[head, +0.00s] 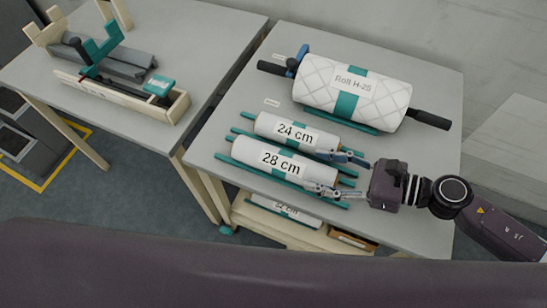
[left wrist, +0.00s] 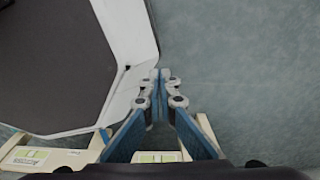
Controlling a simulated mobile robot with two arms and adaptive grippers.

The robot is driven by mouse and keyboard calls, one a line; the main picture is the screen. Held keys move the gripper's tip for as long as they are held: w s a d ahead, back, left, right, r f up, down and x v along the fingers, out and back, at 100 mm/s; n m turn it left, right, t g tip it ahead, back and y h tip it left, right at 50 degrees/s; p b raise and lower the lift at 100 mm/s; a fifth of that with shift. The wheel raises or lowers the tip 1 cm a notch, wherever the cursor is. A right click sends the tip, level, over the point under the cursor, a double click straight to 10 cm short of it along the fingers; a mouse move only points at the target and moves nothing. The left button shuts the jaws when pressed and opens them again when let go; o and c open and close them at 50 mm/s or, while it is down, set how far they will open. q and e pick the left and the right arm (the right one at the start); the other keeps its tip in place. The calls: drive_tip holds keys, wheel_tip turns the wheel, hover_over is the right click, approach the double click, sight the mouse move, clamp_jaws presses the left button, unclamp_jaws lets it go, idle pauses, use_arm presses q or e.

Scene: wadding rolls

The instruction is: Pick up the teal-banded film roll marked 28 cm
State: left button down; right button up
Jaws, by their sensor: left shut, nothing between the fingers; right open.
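The white film roll marked 28 cm (head: 272,160), with a teal band, lies on teal rails on the right table in the head view. The roll marked 24 cm (head: 292,132) lies just behind it. My right gripper (head: 336,174) is open at the right end of the 28 cm roll. One finger is near the gap between the two rolls, the other at the front side of the 28 cm roll's end. I cannot tell whether they touch it. My left gripper (left wrist: 162,82) shows in the left wrist view, shut and empty above the floor.
A large quilted roll marked Roll H-25 (head: 385,98) with black handles lies at the table's back. Another banded roll (head: 283,209) sits on a lower shelf, partly hidden. A left table (head: 190,42) holds a wooden fixture (head: 120,96). A gap separates the tables.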

sight(293, 163)
drive_tip(key=shift+p+x, duration=0.5)
drive_tip(key=shift+x, duration=0.55)
drive_tip(key=p+x, duration=0.2)
drive_tip(key=x, duration=0.2)
drive_tip(key=shift+w, duration=0.1)
drive_tip(key=shift+w+a+f, duration=0.15)
drive_tip(key=shift+a+f, duration=0.2)
drive_tip(key=shift+a, duration=0.2)
use_arm(q)
drive_tip(key=r, duration=0.3)
drive_tip(key=shift+d+r, duration=0.15)
drive_tip(key=shift+d, duration=0.25)
use_arm(e)
drive_tip(key=shift+c, duration=0.4)
drive_tip(key=c, duration=1.2)
drive_tip(key=shift+r, duration=0.15)
drive_tip(key=shift+c, duration=0.8)
drive_tip(key=shift+r, duration=0.1)
